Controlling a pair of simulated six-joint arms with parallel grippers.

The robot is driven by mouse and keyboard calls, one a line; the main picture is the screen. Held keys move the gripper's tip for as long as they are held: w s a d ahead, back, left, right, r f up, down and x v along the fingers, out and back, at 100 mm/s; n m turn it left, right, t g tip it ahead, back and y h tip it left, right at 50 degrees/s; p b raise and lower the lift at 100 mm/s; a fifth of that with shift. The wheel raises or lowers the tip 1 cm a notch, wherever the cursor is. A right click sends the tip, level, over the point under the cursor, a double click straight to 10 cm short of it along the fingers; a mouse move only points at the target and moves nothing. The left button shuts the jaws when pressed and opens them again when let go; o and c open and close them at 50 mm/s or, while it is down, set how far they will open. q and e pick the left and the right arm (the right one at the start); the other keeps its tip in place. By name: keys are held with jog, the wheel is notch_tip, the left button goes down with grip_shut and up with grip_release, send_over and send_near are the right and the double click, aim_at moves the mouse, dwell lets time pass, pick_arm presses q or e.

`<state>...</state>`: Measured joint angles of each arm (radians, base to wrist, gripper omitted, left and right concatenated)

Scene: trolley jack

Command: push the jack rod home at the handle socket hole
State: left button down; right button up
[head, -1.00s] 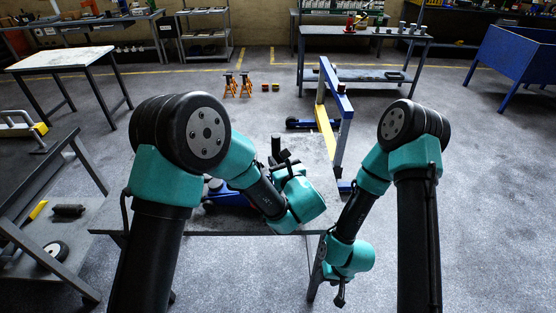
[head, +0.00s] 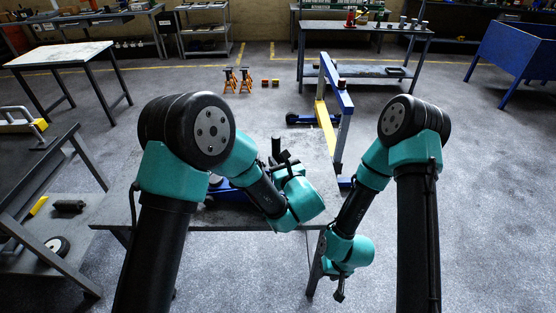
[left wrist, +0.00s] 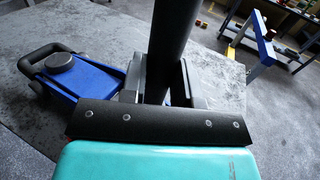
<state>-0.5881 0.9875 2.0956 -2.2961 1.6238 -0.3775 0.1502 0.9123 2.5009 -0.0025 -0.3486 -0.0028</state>
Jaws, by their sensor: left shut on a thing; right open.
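The jack rod (left wrist: 172,40) is a thick black bar that stands upright between my left gripper's fingers (left wrist: 163,82) in the left wrist view. Its upper end (head: 276,145) shows in the head view above the left gripper (head: 287,160), which is shut on it. The blue trolley jack (left wrist: 80,80), with a round dark saddle, lies on the table left of the rod. In the head view the jack (head: 228,192) is mostly behind my left arm. I cannot make out the handle socket hole or the rod's lower end. My right gripper (head: 340,290) hangs open and empty beside the table's right edge.
The grey work table (head: 318,180) has bare room at its right. A blue and yellow frame (head: 333,110) stands behind it. Orange stands (head: 238,80) are on the floor further back. A dark bench (head: 30,185) is at the left.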

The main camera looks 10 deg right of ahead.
aim_at(278, 153)
pick_arm(q)
jog(key=shift+f, duration=0.1)
jog(key=c, duration=0.8)
grip_release()
jog(key=shift+r, duration=0.55)
notch_tip(278, 153, up, 2)
jog(key=shift+r, duration=0.25)
jog(key=s+a, duration=0.1)
jog(key=s, duration=0.4)
jog(key=s+r, duration=0.1)
jog(key=s, duration=0.4)
jog(key=s+a, duration=0.1)
jog(key=s, duration=0.4)
jog(key=shift+s+a+r, duration=0.15)
jog(key=shift+s+a, duration=0.15)
jog(key=shift+s, duration=0.1)
